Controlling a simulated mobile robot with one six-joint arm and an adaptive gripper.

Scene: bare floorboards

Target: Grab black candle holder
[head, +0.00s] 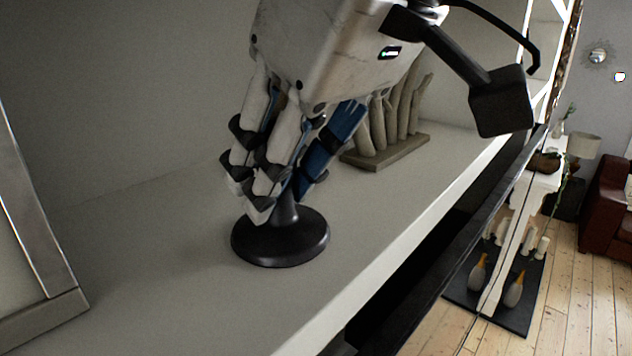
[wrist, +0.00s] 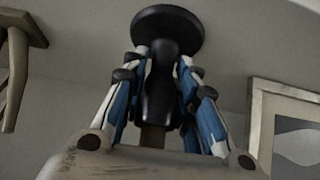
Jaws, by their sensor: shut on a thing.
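The black candle holder (head: 283,241) has a wide round base and a narrow stem. It stands upright on the white shelf (head: 180,270) in the head view. My gripper (head: 272,193) is above the base with its fingers closed around the stem, and hides the upper part of the holder. In the wrist view my gripper (wrist: 162,90) has blue-and-white fingers on both sides of the black candle holder (wrist: 167,30), whose round base shows beyond the fingertips. The base appears to rest on the shelf.
A carved finger-like ornament (head: 385,150) stands behind my gripper on the shelf. A framed picture (head: 50,295) leans at the left, also visible in the wrist view (wrist: 262,115). The shelf's front edge drops away at the right. Bare shelf lies in front of the holder.

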